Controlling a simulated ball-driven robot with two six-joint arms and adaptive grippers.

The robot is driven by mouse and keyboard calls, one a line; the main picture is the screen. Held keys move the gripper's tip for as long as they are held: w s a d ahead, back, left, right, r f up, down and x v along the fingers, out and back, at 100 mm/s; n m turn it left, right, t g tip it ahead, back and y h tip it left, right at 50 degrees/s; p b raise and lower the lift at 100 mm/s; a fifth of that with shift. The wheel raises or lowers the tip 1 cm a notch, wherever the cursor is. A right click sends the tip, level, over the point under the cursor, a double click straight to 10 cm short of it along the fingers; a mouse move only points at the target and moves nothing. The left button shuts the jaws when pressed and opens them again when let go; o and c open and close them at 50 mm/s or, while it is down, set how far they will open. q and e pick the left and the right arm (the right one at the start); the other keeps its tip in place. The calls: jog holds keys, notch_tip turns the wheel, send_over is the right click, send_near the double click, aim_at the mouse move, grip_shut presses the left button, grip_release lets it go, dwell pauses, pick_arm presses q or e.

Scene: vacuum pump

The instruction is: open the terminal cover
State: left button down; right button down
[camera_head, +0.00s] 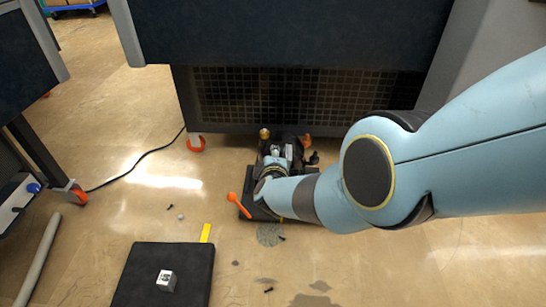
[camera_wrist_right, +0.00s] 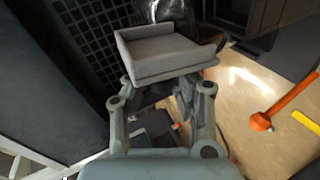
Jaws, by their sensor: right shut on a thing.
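The vacuum pump (camera_head: 266,135) sits on the floor in front of the dark cabinet in the head view, mostly hidden by my right arm. My right gripper (camera_head: 283,151) is down at the pump, its fingers small and partly hidden there. In the right wrist view, a grey, shallow box-like piece (camera_wrist_right: 165,52) that looks like the terminal cover sits at the fingers of my right gripper (camera_wrist_right: 163,92), which is shut on it. Whether the cover is still joined to the pump is unclear. My left gripper is not in view.
An orange-handled tool (camera_head: 240,206) lies left of the pump. Small dark pieces and stains dot the floor. A black cable (camera_head: 137,165) runs left. The cabinet (camera_head: 290,35) overhangs behind.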

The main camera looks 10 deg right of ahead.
jog(key=shift+s+a+f, duration=0.1)
jog(key=shift+s+f, duration=0.1)
jog(key=c, duration=1.1)
grip_release()
jog(key=shift+w+r, duration=0.1)
jog(key=shift+o, duration=0.2)
